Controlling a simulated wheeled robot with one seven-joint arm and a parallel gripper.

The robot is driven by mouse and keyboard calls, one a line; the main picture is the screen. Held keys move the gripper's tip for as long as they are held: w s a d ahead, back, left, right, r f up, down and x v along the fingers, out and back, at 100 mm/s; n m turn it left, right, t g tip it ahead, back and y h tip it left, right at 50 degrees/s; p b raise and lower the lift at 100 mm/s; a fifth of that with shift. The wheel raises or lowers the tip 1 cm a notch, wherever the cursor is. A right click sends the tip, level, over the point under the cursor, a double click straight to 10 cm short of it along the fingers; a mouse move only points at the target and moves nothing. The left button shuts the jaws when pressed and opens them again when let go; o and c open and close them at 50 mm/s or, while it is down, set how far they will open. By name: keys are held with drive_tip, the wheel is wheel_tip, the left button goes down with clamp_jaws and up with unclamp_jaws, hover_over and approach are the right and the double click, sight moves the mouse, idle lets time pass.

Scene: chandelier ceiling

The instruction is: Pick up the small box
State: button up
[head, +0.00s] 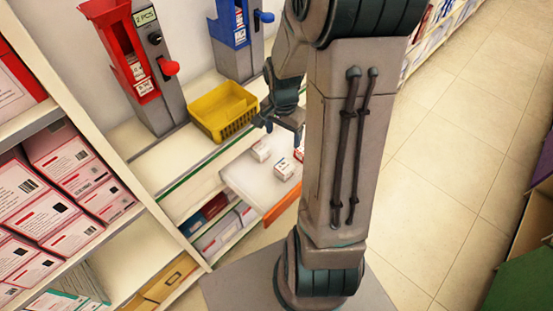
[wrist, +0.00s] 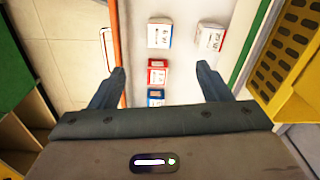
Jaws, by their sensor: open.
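Several small boxes lie on a white shelf board with an orange front edge. In the head view, one white box (head: 262,151) lies left, another white box (head: 285,168) nearer the orange edge, and a red-and-white box (head: 299,152) is partly hidden by my arm. In the wrist view I see a white box (wrist: 159,35), another white box (wrist: 210,37), a red box (wrist: 157,72) and a blue box (wrist: 155,97). My gripper (head: 284,128) is open and empty above the board. In the wrist view its fingertips (wrist: 161,70) lie either side of the red box.
A yellow basket (head: 223,110) stands beside the board; its slotted wall also shows in the wrist view (wrist: 292,50). Red (head: 138,65) and blue (head: 238,38) dispensers stand behind. Shelves of pink-and-white cartons (head: 60,190) are at left. The tiled floor (head: 460,130) at right is clear.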

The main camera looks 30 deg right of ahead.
drive_tip(key=m+b, duration=0.1)
drive_tip(key=m, duration=0.1)
hover_over(284, 166)
wheel_tip(284, 166, down, 6)
drive_tip(key=f, duration=0.3)
drive_tip(key=f+b, duration=0.1)
drive_tip(key=f, duration=0.3)
drive_tip(key=shift+s+d+f, duration=0.15)
drive_tip(key=shift+s, duration=0.05)
drive_tip(key=shift+w+f, duration=0.2)
drive_tip(key=shift+f, duration=2.8)
drive_tip(key=c, duration=1.1)
